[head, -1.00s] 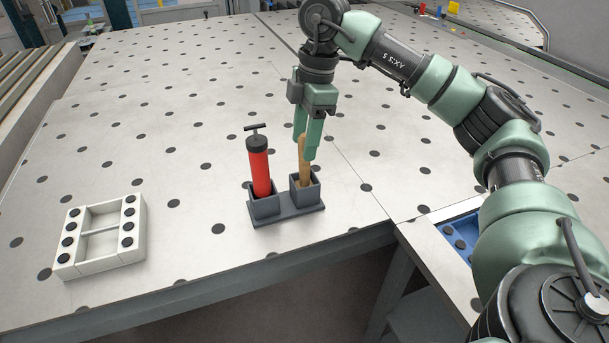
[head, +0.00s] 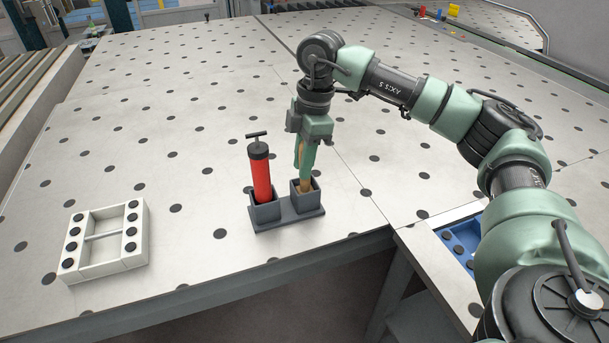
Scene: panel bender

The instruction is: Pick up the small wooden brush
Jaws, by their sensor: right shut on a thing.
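The small wooden brush (head: 305,185) stands upright in the right cup of a dark grey two-cup holder (head: 290,221). Only part of its wooden handle shows; its lower end is hidden in the cup. My right gripper (head: 304,165) points down above that cup and is shut on the brush handle. Its green fingers cover most of the handle. My left gripper is not in view.
A red pump with a black T-handle (head: 261,174) stands in the left cup, close beside my right gripper. A white frame with black dots (head: 104,239) lies at the left. A blue tray (head: 461,240) is at the right.

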